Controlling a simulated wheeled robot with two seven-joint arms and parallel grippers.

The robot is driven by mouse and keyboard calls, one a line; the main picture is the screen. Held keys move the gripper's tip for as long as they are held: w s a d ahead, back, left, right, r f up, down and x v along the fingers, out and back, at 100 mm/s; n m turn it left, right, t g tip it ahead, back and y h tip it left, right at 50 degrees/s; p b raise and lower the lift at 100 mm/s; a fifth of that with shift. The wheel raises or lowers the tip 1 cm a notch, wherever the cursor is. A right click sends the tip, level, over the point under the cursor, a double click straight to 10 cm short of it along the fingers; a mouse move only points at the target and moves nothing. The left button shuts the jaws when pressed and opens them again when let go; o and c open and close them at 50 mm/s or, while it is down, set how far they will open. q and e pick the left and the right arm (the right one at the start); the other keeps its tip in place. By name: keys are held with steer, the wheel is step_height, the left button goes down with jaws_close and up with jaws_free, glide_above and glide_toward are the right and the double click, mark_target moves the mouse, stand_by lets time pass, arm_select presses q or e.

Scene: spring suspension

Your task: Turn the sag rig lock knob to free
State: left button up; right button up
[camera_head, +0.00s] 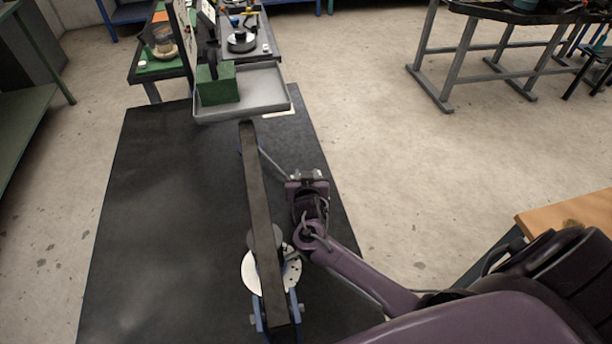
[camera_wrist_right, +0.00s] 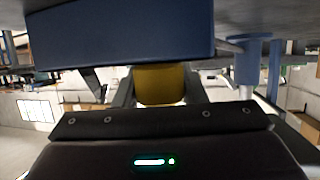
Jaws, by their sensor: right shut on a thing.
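A yellow knob (camera_wrist_right: 160,85) shows in the right wrist view, below a blue housing (camera_wrist_right: 120,38). My right gripper (camera_wrist_right: 160,98) is shut on it, with one dark finger on each side. In the head view my right gripper (camera_head: 308,180) is just right of the long dark beam (camera_head: 261,200); the knob is hidden there. The beam runs from the grey tray to a blue bracket (camera_head: 258,318) with a white disc (camera_head: 250,271) at its near end. I cannot read any lock marking. My left gripper is not in view.
A grey tray (camera_head: 262,98) with a green block (camera_head: 217,86) stands beyond the beam. A black mat (camera_head: 165,190) lies below. Benches with parts stand at the back left and right. An orange-brown board (camera_head: 575,212) is at the right edge.

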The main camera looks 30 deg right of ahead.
steer(key=shift+d+r, duration=0.1)
steer(key=o, duration=1)
step_height(320, 180, up, 20)
steer(key=shift+f+b, duration=0.1)
steer(key=shift+b, duration=0.3)
